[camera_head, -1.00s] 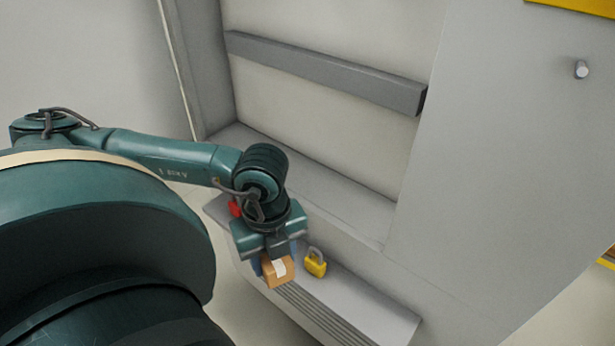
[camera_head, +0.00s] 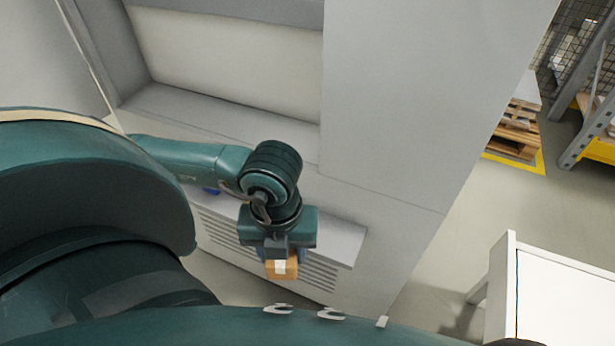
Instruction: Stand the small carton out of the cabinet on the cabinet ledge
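The small carton (camera_head: 281,269), brown with a white label, hangs below my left gripper (camera_head: 281,258). The gripper points down and its fingers are shut on the carton's sides. In the picture the carton lies over the vented front below the cabinet ledge (camera_head: 338,240), the light grey shelf along the cabinet's lower front. I cannot tell how far it is from the ledge. The ledge's right part is bare; its middle is hidden behind my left wrist and gripper. My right gripper is not in view.
A small blue object (camera_head: 211,190) shows at the ledge's left, partly behind my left arm. The cabinet's open recess (camera_head: 225,110) lies behind. A white table (camera_head: 560,295) stands at the lower right. Pallets (camera_head: 515,130) and racking stand farther back. Floor between is clear.

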